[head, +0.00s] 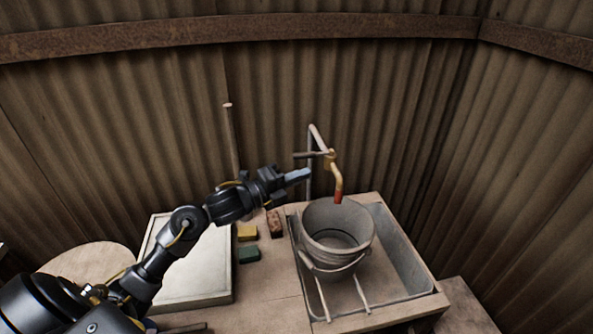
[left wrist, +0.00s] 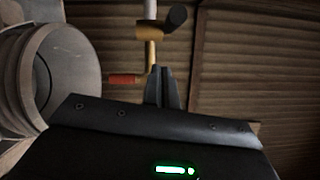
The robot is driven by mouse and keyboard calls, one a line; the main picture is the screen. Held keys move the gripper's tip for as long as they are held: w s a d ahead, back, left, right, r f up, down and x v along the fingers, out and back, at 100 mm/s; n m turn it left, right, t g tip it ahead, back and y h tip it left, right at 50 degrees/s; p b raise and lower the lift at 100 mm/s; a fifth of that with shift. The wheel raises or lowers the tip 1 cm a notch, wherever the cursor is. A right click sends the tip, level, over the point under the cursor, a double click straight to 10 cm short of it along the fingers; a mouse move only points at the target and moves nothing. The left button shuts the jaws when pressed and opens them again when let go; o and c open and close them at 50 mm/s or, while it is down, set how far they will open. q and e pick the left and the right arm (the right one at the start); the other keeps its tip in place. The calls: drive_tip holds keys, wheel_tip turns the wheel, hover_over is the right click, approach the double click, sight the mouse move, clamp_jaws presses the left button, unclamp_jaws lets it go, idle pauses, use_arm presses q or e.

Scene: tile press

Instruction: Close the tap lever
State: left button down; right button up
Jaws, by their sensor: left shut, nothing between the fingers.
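The tap (head: 332,166) has a brass body and a curved spout with a red end, on a grey pipe behind the sink. Its dark lever (head: 306,155) sticks out to the left, roughly level. My left gripper (head: 302,174) is shut and empty, just below and left of the lever, with a small apparent gap. In the left wrist view the shut fingers (left wrist: 161,85) point toward the brass tap (left wrist: 152,32). The lever's dark round end (left wrist: 177,18) shows above the fingertips. I cannot tell whether they touch anything. My right gripper is out of view.
A metal bucket (head: 338,262) stands under the spout on bars across the sink (head: 408,262). A yellow block (head: 247,232), a green block (head: 249,255) and a brown brush-like block (head: 275,224) lie left of the sink. A pale tray (head: 190,275) lies further left. Corrugated walls close the back and right.

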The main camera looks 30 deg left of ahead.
use_arm(q)
drive_tip(key=a+b+v, duration=0.1)
drive_tip(key=b+v, duration=0.2)
drive_tip(key=v, duration=0.7)
drive_tip(key=shift+w, duration=0.2)
